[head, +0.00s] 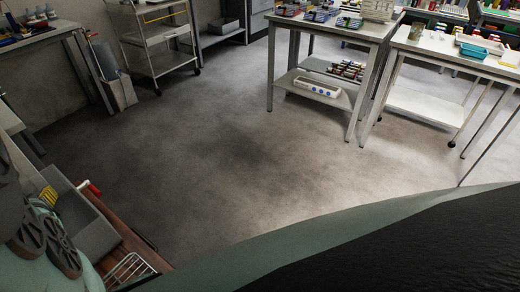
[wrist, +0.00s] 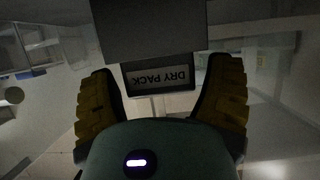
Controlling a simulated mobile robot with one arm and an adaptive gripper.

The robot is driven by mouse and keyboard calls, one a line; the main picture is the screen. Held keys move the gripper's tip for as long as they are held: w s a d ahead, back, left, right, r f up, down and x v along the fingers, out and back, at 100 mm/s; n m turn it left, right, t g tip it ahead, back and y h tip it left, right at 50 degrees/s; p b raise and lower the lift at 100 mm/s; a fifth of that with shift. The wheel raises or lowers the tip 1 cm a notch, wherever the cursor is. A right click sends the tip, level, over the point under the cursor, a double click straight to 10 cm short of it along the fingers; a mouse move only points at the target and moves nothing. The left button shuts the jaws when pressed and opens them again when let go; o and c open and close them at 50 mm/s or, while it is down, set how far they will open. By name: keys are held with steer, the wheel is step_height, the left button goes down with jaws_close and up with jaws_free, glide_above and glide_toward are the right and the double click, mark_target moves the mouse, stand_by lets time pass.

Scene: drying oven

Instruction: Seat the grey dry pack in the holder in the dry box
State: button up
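The grey dry pack (wrist: 160,76) is in the wrist view, a dark block with a pale "DRY PACK" label that reads upside down. A wider grey part fills the view above the label. In the head view my gripper (head: 48,195) is at the far left, its yellow pad beside a long grey box-like body (head: 92,230); I cannot tell what this body is. I cannot make out the holder or the dry box.
A brown wooden surface (head: 138,243) with a wire rack (head: 130,268) lies at lower left, near a red handle-like piece (head: 90,188). Open floor (head: 230,150) fills the middle. Loaded tables (head: 345,35) and a wheeled cart (head: 155,40) stand farther back.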

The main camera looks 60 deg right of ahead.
steer(key=shift+o, duration=1.2)
steer(key=shift+r, duration=0.1)
